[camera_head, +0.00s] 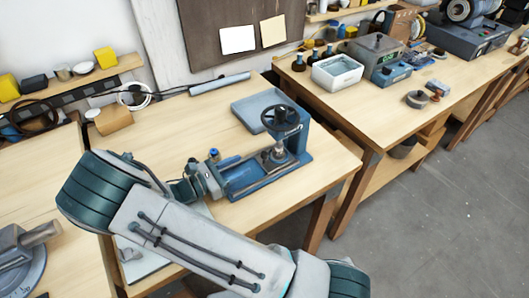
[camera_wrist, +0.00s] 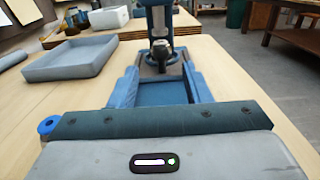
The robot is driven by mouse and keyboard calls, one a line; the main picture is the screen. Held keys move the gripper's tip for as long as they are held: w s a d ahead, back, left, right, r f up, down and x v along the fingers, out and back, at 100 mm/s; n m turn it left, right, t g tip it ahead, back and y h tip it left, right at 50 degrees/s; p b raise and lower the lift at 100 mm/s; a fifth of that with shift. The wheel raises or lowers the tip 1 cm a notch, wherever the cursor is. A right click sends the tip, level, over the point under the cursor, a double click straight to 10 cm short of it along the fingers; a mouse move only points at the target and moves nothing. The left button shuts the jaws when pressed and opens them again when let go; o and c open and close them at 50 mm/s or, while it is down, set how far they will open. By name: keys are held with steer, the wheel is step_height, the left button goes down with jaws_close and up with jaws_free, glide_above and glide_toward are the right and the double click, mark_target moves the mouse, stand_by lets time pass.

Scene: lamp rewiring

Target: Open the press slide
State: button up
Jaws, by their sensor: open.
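The blue press (camera_head: 298,148) stands on the middle bench, with a dark handwheel on top and a long low base with rails. In the wrist view the press (camera_wrist: 159,18) is straight ahead, and its slide bed (camera_wrist: 162,92) runs toward me between two blue side rails. My gripper (camera_head: 207,180) is at the left, near end of the press base, low over the bench, and is open. In the wrist view my gripper's wide housing fills the bottom and hides the near end of the bed. The fingertips are hidden there, and I cannot tell whether they touch the slide.
A shallow grey-blue tray (camera_wrist: 70,60) lies left of the press; the head view shows it behind the press (camera_head: 250,104). A small blue knob (camera_wrist: 48,125) shows beside my gripper. A white bin (camera_head: 337,72) stands on the bench at right. The benchtop right of the press is clear.

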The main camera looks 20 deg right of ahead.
mark_target(264, 153)
steer(key=p+x, duration=0.2)
steer(key=x, duration=0.7)
steer(key=shift+w+d, duration=0.1)
steer(key=shift+d, duration=0.25)
steer(key=shift+c, duration=0.3)
jaws_close()
steer(key=shift+a, duration=0.1)
